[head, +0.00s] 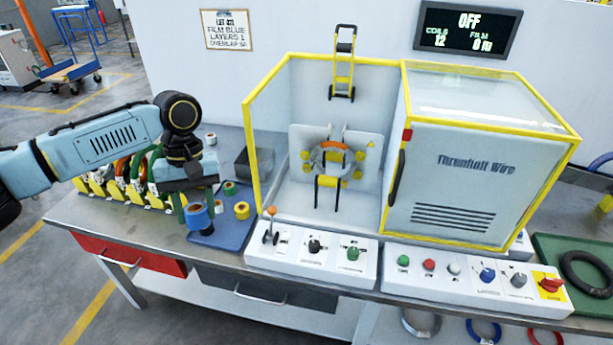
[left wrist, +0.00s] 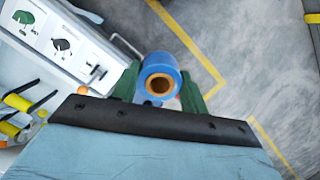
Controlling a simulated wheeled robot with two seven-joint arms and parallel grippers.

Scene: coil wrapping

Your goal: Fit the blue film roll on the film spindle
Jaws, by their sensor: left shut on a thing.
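The blue film roll (head: 197,217), with a brown core, is between the green fingers of my left gripper (head: 198,205). In the left wrist view the blue roll (left wrist: 158,76) shows end-on, with a green finger (left wrist: 192,96) on either side. My left gripper is shut on it, over or close to the blue mat (head: 236,233), left of the open machine bay. Any gap between roll and mat is hard to tell. In the bay is a grey ring with an orange arc (head: 335,147) and yellow rollers. I cannot clearly pick out the film spindle. My right gripper is not in view.
A green roll (head: 229,188) and a yellow roll (head: 241,210) stand beside the blue one. Colored coils in a yellow rack (head: 125,188) are to the left. The yellow-framed bay (head: 249,150) is open in front; control panels (head: 310,248) line its front edge.

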